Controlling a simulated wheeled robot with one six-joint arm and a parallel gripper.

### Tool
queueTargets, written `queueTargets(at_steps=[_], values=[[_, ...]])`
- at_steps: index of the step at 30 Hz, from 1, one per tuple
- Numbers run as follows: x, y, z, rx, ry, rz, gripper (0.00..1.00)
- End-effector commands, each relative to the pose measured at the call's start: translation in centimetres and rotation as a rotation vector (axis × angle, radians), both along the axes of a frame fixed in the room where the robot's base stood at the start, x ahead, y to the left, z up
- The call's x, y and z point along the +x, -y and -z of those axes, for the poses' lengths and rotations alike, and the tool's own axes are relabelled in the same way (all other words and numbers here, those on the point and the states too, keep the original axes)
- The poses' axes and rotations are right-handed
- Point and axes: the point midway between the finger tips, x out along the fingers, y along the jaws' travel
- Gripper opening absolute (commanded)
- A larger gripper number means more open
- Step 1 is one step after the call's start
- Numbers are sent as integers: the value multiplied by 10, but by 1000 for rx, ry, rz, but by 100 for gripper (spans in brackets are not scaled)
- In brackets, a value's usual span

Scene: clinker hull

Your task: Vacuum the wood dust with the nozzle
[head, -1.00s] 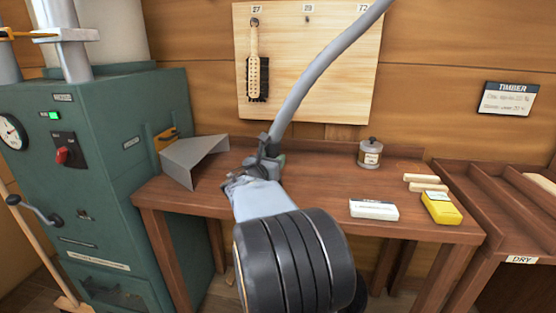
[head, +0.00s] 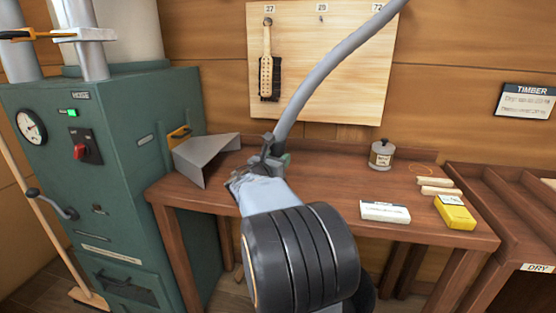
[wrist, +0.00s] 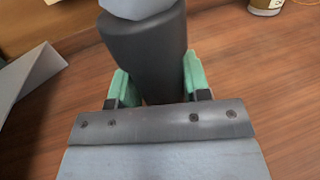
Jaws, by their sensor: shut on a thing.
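My gripper (head: 270,160) is over the left part of the wooden bench (head: 335,185). In the wrist view its green-padded fingers (wrist: 153,85) are shut on a dark cylindrical nozzle (wrist: 148,50). A light grey hose (head: 325,75) runs from the nozzle up to the upper right and out of the picture. The nozzle's lower end is hidden behind my gripper, so I cannot tell whether it touches the bench. I cannot make out any wood dust on the bench parts in view.
A grey flared metal hood (head: 207,160) stands left of my gripper, beside a green machine (head: 110,190). A lidded jar (head: 381,155), white box (head: 385,212), yellow block (head: 455,213) and wooden sticks (head: 438,186) are on the right. A brush (head: 269,75) hangs on the board.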

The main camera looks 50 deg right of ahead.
Motion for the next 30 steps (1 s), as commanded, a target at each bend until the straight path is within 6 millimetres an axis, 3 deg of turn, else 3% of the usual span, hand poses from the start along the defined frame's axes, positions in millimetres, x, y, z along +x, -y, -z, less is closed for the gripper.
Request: queueTargets(at_steps=[8, 24, 30], values=[[0, 0, -8, -2, 2, 0, 15], [0, 0, -72, -1, 2, 0, 15], [0, 0, -82, -1, 0, 0, 15]])
